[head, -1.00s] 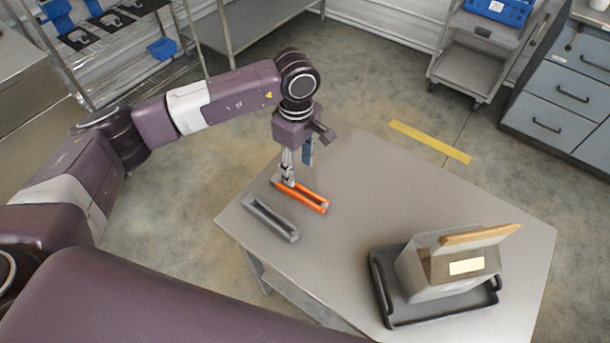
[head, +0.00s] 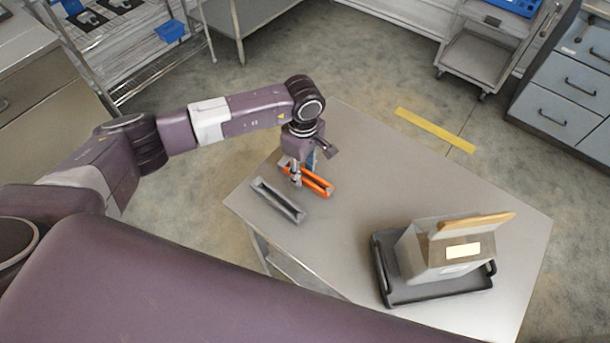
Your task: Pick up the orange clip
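The orange clip (head: 319,186) is a long, slotted bar lying on the grey table (head: 400,185), near its far left side. My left gripper (head: 304,176) points down over the clip's far left part. Its grey finger shows on the near side of the clip and a blue part shows behind it, with a gap between them, so it looks open. The arm's end hides part of the clip, and I cannot tell whether a finger touches it. My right gripper is not in view.
A similar grey slotted bar (head: 277,201) lies close beside the clip, on the near left. A dark tray (head: 403,297) with a grey hopper box (head: 424,262) and a wooden piece (head: 474,226) on top stands at the right. The table middle is clear.

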